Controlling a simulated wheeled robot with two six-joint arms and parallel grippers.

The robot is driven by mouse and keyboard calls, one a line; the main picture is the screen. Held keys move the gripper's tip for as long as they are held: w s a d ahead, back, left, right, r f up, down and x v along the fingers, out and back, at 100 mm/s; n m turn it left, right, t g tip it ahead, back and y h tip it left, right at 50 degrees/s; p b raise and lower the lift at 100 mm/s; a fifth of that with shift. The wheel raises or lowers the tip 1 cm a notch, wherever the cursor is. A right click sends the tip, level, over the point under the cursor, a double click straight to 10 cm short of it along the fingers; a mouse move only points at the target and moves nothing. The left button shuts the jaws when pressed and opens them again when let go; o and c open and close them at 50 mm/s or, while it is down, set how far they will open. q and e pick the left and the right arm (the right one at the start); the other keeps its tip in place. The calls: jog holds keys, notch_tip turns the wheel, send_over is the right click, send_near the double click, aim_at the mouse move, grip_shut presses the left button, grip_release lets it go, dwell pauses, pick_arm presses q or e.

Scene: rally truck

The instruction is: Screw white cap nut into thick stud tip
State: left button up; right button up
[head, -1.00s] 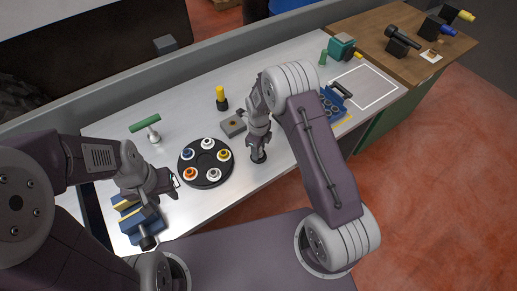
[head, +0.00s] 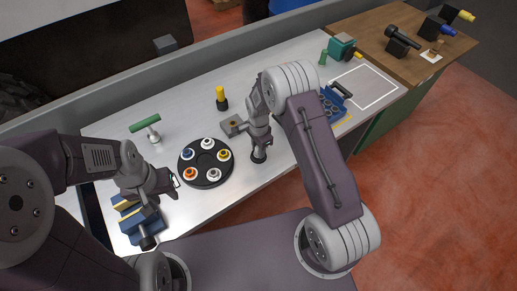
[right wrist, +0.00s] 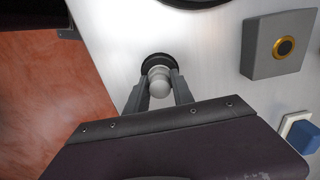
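My right gripper (head: 259,152) points down near the table's front edge, right of the tray. In the right wrist view its fingers (right wrist: 157,90) are closed around a pale grey round-ended piece (right wrist: 159,82) with a black disc (right wrist: 158,61) at its far end. The disc also shows below the fingertips in the head view (head: 259,157). I cannot tell whether it touches the table. A black round tray (head: 187,158) holds several cap nuts, with a white one (head: 207,143) at its back. My left gripper (head: 172,181) is beside the tray; its fingers are too unclear to judge.
A yellow-topped black piece (head: 221,98) and a green-handled tool (head: 145,124) stand farther back. A blue vise-like fixture (head: 143,222) is front left. A blue holder (head: 333,104) stands right.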

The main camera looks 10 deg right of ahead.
jog(key=m, duration=0.4)
jog(key=shift+m, duration=0.3)
jog(key=o, duration=0.6)
jog(key=shift+m, duration=1)
jog(key=shift+c, duration=0.2)
jog(key=o, duration=0.5)
jog(key=shift+r, duration=0.1)
notch_tip(320, 180, up, 12)
jog(key=shift+f, duration=0.1)
